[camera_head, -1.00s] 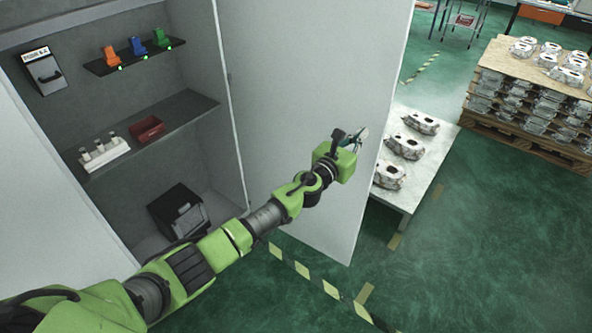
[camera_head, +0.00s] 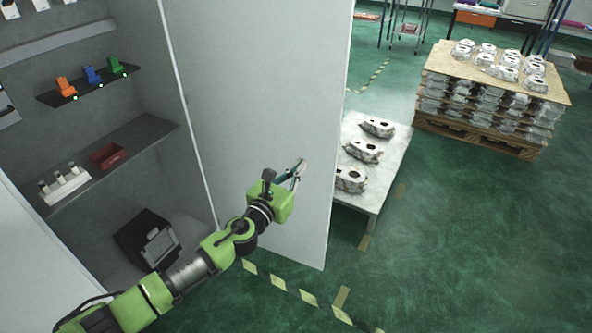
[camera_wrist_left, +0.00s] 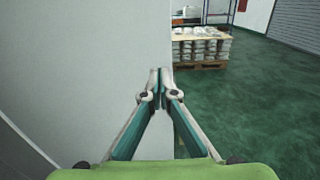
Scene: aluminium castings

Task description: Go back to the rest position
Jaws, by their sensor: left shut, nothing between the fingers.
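My left gripper (camera_head: 299,170) is at the end of the green arm that comes in from the lower left. It is shut and empty, in front of the open cabinet door (camera_head: 255,100) near its outer edge. In the left wrist view the gripper's fingertips (camera_wrist_left: 160,72) meet, with nothing between them. The door (camera_wrist_left: 75,75) fills the left half of that view. I cannot tell whether the gripper touches the door. My right gripper is not in view.
The open cabinet has shelves holding orange, blue and green items (camera_head: 92,75), a red bin (camera_head: 108,155) and a black box (camera_head: 148,240). Right of the door stand a table (camera_head: 395,150) with castings and a loaded pallet (camera_head: 480,138). The green floor at right is clear.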

